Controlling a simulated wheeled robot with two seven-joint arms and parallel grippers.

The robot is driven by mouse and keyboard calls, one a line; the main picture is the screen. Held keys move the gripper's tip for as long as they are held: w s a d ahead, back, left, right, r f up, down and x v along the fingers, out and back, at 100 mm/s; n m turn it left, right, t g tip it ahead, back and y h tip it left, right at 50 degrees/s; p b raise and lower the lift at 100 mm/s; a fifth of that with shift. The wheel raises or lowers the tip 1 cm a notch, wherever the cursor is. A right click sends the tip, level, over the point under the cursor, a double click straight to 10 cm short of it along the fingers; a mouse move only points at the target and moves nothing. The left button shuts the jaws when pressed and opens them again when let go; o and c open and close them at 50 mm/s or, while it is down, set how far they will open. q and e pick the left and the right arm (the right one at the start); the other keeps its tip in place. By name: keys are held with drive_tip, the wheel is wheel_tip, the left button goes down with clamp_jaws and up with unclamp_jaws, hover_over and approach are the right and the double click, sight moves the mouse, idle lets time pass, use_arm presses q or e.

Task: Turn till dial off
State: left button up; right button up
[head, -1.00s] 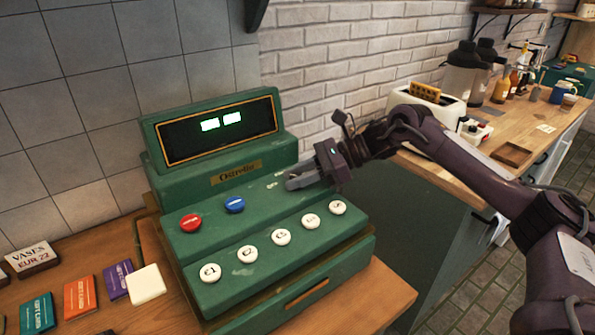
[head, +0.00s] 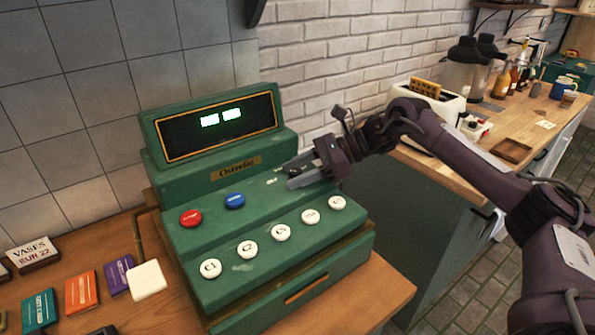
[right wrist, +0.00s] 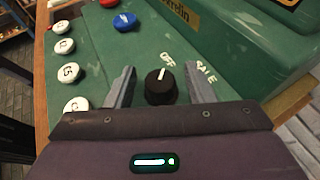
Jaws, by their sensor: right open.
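The green till (head: 260,200) stands on a wooden counter, its display (head: 220,122) lit with green digits. In the right wrist view the black dial (right wrist: 160,87) sits on the till's sloped top, with a white pointer line. The line points up, near the painted OFF (right wrist: 168,59) label; the SALE (right wrist: 206,73) label is to the right. My right gripper (head: 290,176) is open at the till's right side. Its two fingers also show in the right wrist view (right wrist: 162,86), one on each side of the dial, with gaps between. My left gripper is not in view.
White buttons (head: 281,232) line the till's front, with red (head: 190,218) and blue (head: 234,200) buttons behind them. Cards (head: 81,292) and a VASES sign (head: 32,254) lie left. A toaster (head: 430,105) stands on the worktop behind my right arm.

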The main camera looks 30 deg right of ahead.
drive_tip(key=b+v, duration=0.1)
drive_tip(key=v, duration=0.6)
drive_tip(key=shift+s+d+r, duration=0.1)
drive_tip(key=shift+d+r, duration=0.05)
drive_tip(key=shift+d, duration=0.25)
